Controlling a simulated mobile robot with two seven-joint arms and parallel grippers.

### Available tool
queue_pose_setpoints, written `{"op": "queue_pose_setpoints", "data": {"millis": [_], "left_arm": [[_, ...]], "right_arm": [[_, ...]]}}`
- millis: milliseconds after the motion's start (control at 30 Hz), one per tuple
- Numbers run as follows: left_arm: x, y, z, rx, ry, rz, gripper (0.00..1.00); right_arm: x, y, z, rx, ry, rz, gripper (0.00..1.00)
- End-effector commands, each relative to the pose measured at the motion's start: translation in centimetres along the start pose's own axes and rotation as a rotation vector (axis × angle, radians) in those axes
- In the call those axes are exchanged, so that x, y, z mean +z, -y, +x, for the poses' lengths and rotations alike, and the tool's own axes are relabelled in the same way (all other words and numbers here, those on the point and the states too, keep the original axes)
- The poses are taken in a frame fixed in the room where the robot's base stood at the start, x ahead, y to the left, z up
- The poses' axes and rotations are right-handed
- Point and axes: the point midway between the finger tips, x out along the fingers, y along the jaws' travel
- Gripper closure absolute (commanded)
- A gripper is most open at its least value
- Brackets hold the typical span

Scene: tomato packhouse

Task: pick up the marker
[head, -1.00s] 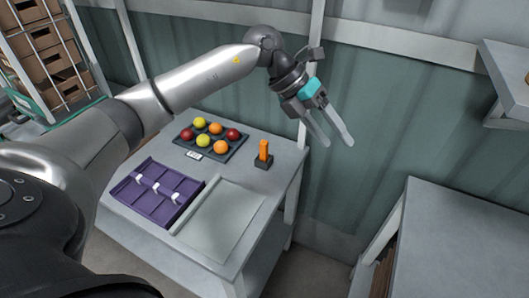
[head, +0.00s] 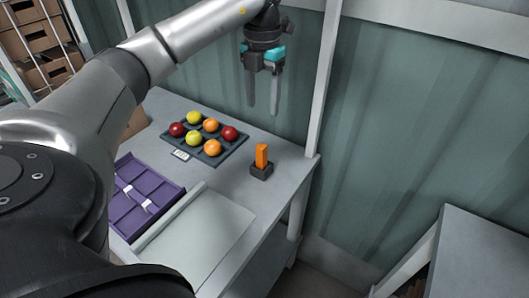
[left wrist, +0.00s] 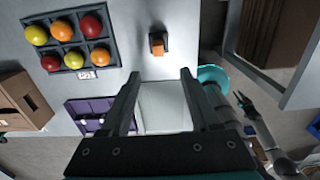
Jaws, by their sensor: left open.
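The orange marker (head: 261,155) stands upright in a small dark holder (head: 261,171) near the table's right edge. It also shows in the left wrist view (left wrist: 157,47), seen from above, ahead of the fingers. My left gripper (head: 262,108) is open and empty, its fingers pointing down. In the head view it appears above the marker, apart from it. In the left wrist view its two fingers (left wrist: 160,75) frame the pale panel, with the marker beyond their tips.
A dark tray (head: 222,157) with red, yellow and orange tomatoes sits left of the marker. A purple compartment tray (head: 170,193) and a pale grey panel (head: 205,235) lie at the front. A post (head: 322,90) and wall stand behind. Cardboard boxes (left wrist: 22,102) are left.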

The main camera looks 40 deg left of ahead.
Motion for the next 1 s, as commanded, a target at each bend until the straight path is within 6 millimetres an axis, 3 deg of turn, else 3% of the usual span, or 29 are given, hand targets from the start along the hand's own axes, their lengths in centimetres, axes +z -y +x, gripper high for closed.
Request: {"op": "queue_pose_setpoints", "data": {"millis": [333, 500, 667, 1000], "left_arm": [[-0.1, 0.0, 7.3, 0.001, -0.005, 0.001, 0.38], [-0.1, 0.0, 8.8, 0.0, -0.002, 0.001, 0.38], [-0.1, -0.1, 9.5, -0.001, -0.002, 0.001, 0.38], [-0.2, -0.4, 14.1, 0.001, -0.004, 0.001, 0.38]], "right_arm": [[-1.8, -1.1, 1.7, 0.014, -0.036, 0.003, 0.68], [-2.9, -2.5, 2.0, 0.033, -0.055, 0.004, 0.68], [-3.1, -2.6, 2.2, 0.035, -0.058, 0.006, 0.68], [-3.0, -2.6, 3.3, 0.035, -0.063, 0.009, 0.68]]}}
